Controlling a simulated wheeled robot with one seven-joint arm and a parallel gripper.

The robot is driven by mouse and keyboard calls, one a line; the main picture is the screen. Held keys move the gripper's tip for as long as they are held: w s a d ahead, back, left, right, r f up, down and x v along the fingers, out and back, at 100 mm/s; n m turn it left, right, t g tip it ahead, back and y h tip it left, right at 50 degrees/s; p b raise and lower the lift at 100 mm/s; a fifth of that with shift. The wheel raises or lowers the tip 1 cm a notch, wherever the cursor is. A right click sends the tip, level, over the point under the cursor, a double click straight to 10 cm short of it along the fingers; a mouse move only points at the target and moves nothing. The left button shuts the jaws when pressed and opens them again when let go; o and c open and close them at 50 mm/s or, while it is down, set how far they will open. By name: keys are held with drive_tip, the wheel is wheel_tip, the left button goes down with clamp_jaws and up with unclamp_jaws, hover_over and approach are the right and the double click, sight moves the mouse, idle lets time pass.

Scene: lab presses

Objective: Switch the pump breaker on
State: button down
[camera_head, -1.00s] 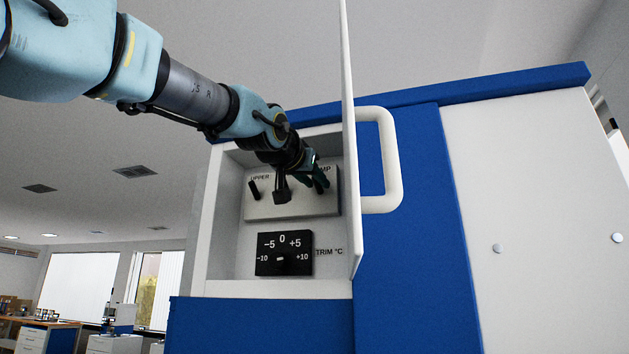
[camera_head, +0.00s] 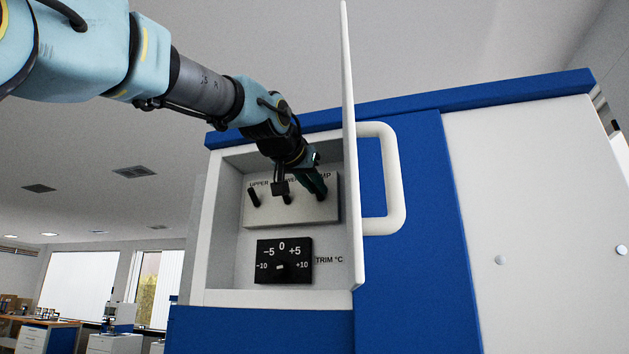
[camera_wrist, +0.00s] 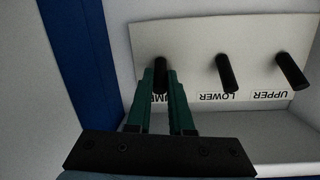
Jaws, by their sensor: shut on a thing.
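The pump breaker is a black lever (camera_wrist: 160,70) at the PUMP end of a light switch panel (camera_head: 305,213). In the wrist view, which shows the panel upside down, it stands between the green fingers of my gripper (camera_wrist: 160,98). My gripper (camera_head: 321,193) is shut on this lever. In the head view the fingers cover the lever, and my wrist partly covers the labels. I cannot tell whether the lever is up or down. The lower lever (camera_head: 286,198) and upper lever (camera_head: 254,198) stand apart from the fingers, to the left in the head view.
The panel sits inside an open white box on a blue and white press. The box's open door (camera_head: 350,150), with a white handle (camera_head: 394,180), stands close at the right of my gripper. A black trim dial (camera_head: 284,261) is below the panel.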

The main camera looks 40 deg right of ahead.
drive_tip(key=shift+r+y, duration=0.15)
drive_tip(key=shift+y, duration=0.15)
drive_tip(key=c, duration=0.8)
unclamp_jaws()
drive_tip(key=b+v, duration=0.4)
drive_tip(key=v, duration=0.6)
drive_tip(key=shift+a+r, duration=0.2)
drive_tip(key=shift+a, duration=0.1)
drive_tip(key=shift+s, duration=0.1)
